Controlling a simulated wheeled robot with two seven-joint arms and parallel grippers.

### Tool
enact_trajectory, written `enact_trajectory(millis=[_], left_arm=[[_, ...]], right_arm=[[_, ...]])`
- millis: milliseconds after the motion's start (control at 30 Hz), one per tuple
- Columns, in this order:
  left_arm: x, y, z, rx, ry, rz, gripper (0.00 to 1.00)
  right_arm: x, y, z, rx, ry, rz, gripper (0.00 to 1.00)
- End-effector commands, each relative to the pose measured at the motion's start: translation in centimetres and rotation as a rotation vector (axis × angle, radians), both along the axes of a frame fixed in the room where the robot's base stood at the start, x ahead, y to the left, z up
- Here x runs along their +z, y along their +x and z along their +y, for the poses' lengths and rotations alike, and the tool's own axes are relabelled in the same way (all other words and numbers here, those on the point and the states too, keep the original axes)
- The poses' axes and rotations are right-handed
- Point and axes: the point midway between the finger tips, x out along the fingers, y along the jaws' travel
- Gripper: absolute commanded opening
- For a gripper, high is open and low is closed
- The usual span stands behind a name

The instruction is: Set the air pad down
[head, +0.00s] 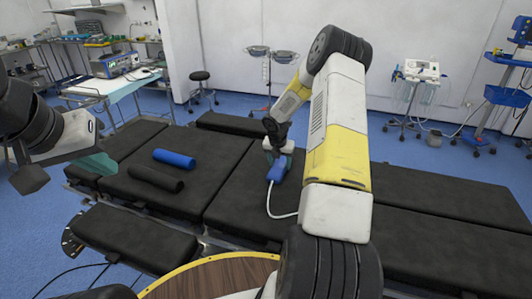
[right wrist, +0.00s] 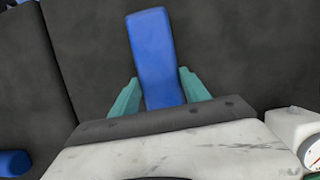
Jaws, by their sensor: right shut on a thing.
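The air pad (head: 277,172) is a small blue block with a white hose, over the middle section of the black operating table (head: 228,205). My right gripper (head: 280,157) is shut on it. In the right wrist view the blue air pad (right wrist: 154,60) sticks out between the two teal fingers of my right gripper (right wrist: 154,98), with the black cushion behind it. I cannot tell whether the pad touches the cushion. My left gripper (head: 97,164) is over the table's left end, away from the pad; its opening is not clear.
A blue roll (head: 174,158) and a black roll (head: 156,179) lie on the cushion left of the pad. The cushion around the pad looks bare. A wooden surface with a yellow rim (head: 212,275) is in front. A device cart (head: 418,80) stands behind.

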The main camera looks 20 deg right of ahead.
Motion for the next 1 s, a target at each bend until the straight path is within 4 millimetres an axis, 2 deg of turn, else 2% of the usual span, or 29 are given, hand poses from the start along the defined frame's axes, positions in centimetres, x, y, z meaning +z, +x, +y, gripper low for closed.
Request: enact_trajectory(millis=[267,300,367,400,767,867,1000], left_arm=[[0.0,0.0,0.0,0.0,0.0,0.0,0.0],[0.0,0.0,0.0,0.0,0.0,0.0,0.0],[0.0,0.0,0.0,0.0,0.0,0.0,0.0],[0.0,0.0,0.0,0.0,0.0,0.0,0.0],[0.0,0.0,0.0,0.0,0.0,0.0,0.0],[0.0,0.0,0.0,0.0,0.0,0.0,0.0],[0.0,0.0,0.0,0.0,0.0,0.0,0.0]], right_arm=[[-0.1,0.1,0.0,0.0,0.0,-0.002,0.06],[-0.1,0.0,0.0,0.0,0.0,-0.002,0.62],[-0.1,0.0,0.0,0.0,0.0,-0.002,0.74],[-0.1,0.0,0.0,0.0,0.0,-0.002,0.76],[0.4,0.0,0.0,-0.001,0.0,-0.002,0.76],[1.6,-0.2,0.2,0.0,-0.001,-0.005,0.76],[4.3,-0.9,0.7,0.0,-0.003,-0.005,0.76]])
